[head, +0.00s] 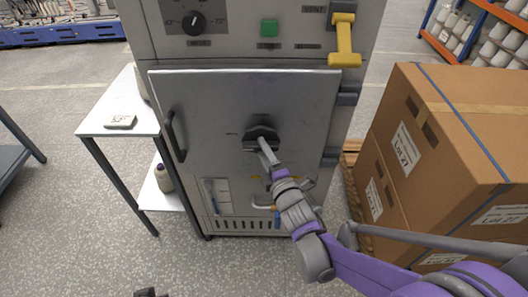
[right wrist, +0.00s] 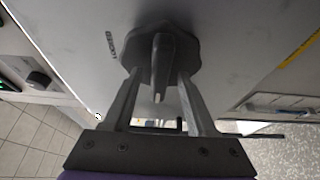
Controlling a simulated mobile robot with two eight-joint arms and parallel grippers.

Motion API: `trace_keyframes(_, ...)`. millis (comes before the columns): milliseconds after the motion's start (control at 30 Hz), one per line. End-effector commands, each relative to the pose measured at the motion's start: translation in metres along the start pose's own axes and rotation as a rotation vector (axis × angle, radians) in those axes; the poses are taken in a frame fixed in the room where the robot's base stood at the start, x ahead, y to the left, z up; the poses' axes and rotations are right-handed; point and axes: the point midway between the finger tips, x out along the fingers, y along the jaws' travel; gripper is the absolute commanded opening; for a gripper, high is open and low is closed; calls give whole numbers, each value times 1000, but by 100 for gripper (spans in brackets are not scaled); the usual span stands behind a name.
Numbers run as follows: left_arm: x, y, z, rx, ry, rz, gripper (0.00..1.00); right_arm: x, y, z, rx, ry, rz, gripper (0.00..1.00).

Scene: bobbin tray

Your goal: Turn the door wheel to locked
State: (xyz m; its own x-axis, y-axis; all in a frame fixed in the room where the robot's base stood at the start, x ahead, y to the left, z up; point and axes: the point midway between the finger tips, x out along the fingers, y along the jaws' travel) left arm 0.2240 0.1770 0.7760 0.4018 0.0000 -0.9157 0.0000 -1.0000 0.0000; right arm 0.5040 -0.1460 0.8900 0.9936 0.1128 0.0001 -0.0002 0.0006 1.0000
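The door wheel (head: 262,134) is a dark lobed knob with a raised bar, on the grey cabinet door (head: 200,100). In the right wrist view the wheel (right wrist: 160,35) is close, its bar pointing toward my gripper. My right gripper (head: 262,146) is at the wheel; in the wrist view its two fingers (right wrist: 160,85) stand apart on either side of the bar, with gaps showing. A small dark label (right wrist: 111,45), probably reading "LOCKED", is beside the wheel. A dark tip (head: 150,293) at the bottom edge is perhaps my left gripper, mostly cut off.
The door has a vertical handle (head: 175,137) at its left. A yellow lever (head: 344,40) and green button (head: 269,28) are above. Large cardboard boxes (head: 460,130) stand close on the right, beside my right arm. A white side table (head: 95,121) stands on the left.

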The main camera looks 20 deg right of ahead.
Motion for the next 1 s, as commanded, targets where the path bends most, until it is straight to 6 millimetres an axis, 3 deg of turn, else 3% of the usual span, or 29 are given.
trace_keyframes(33,0,0,0,0,0,0,0,0,0,0,0,0,0,48)
trace_keyframes(300,0,0,0,0,0,0,0,0,0,0,0,0,0,0)
trace_keyframes(667,1,0,0,0,0,0,0,0,-1,0,13,0,5,0)
trace_keyframes(1000,11,0,4,0,-4,0,0,0,-4,0,165,0,68,0)
